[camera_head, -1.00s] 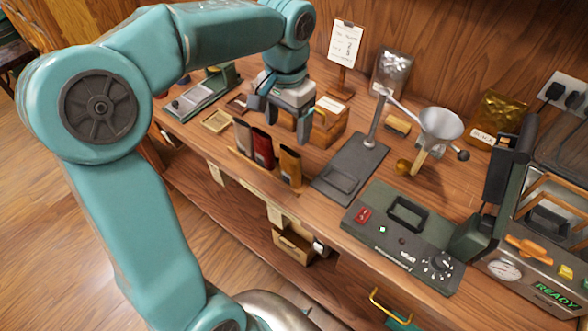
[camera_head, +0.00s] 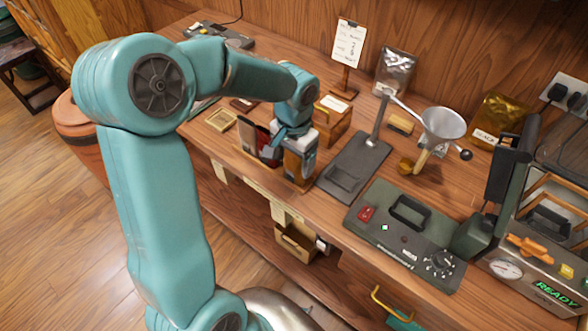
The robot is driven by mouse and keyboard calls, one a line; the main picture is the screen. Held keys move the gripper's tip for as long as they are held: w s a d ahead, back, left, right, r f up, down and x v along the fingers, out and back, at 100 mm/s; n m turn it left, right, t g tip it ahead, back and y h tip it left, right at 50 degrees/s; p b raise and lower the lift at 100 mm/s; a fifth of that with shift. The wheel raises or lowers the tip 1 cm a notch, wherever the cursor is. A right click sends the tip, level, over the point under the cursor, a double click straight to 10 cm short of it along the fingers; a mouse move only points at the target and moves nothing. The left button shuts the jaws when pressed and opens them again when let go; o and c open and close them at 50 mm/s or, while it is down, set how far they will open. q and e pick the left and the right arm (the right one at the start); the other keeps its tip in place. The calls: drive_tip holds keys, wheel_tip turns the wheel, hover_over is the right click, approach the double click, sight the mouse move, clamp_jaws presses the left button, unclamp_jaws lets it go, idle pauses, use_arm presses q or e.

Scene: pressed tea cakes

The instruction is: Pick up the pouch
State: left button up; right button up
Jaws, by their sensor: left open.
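Small flat pouches stand in a row in a wooden rack (camera_head: 240,152) near the table's front edge. A dark grey pouch (camera_head: 247,137) is at the left and a red pouch (camera_head: 268,151) is beside it. A mustard-brown pouch (camera_head: 293,165) at the right end is mostly hidden by my left gripper (camera_head: 298,170). The left gripper is open and points down around or just in front of this pouch; contact cannot be told. A silver pouch (camera_head: 393,73) and a gold pouch (camera_head: 495,118) with a dark-lettered label stand at the back. My right gripper is out of view.
A wooden box (camera_head: 333,117) stands just behind my left gripper. A dark plate with an upright post (camera_head: 352,170) is to its right, then a metal funnel (camera_head: 443,122). A green sealing machine (camera_head: 405,228) fills the front right. A card stand (camera_head: 347,45) is behind.

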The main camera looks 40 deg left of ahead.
use_arm(q)
drive_tip(key=c, duration=0.7)
drive_tip(key=shift+r, duration=0.15)
drive_tip(key=shift+c, duration=0.2)
